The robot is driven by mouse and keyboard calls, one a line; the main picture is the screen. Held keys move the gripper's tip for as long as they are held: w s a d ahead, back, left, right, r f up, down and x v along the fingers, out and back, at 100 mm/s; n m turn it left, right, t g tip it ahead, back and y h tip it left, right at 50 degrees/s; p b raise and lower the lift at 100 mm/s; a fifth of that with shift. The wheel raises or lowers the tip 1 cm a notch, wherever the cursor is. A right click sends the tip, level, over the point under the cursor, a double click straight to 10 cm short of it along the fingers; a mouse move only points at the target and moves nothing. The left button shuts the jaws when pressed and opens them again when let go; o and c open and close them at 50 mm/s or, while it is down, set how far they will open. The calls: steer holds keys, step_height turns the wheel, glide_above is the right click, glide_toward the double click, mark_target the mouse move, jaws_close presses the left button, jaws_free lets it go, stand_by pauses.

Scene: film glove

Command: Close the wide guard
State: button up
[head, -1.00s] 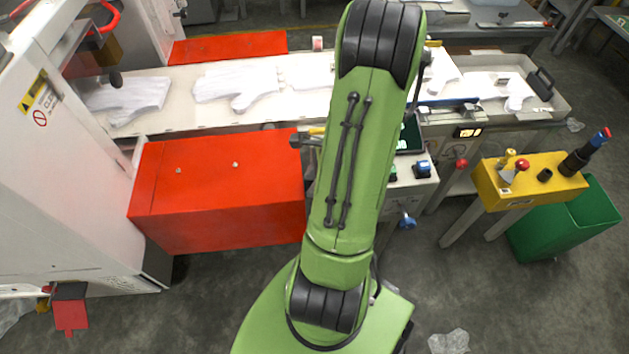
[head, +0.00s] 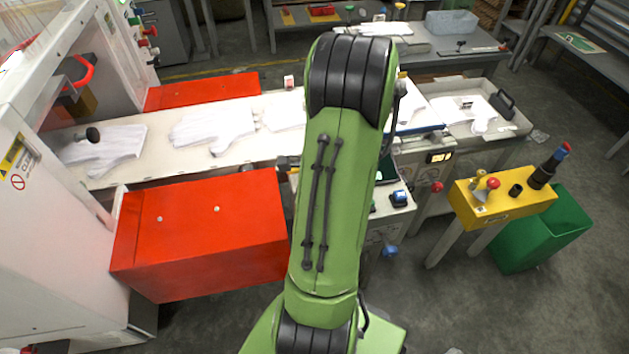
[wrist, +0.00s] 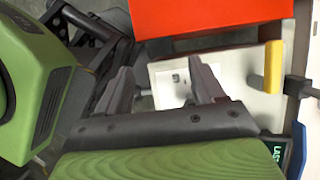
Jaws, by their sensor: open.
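A large orange-red box-shaped cover (head: 200,235) stands in front of the conveyor, with two small pale studs on top. It may be the wide guard, but its opening cannot be made out. An orange-red panel (wrist: 205,15) shows at the top of the wrist view. A yellow handle (wrist: 273,66) is at the right there, on a pale panel. My gripper (wrist: 163,82) is open and empty, its two fingers apart in front of a white surface with a small socket-like fitting. My green arm hides the gripper in the head view.
The conveyor (head: 160,168) carries several white gloves. A white machine (head: 70,240) stands at left, with a black knob (head: 93,134) near it. A yellow control box (head: 500,197) and green bin (head: 545,235) stand at right. Floor is clear between.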

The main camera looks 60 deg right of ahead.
steer(key=p+v, duration=0.2)
steer(key=v, duration=0.7)
steer(key=shift+p, duration=0.4)
steer(key=shift+r, duration=0.1)
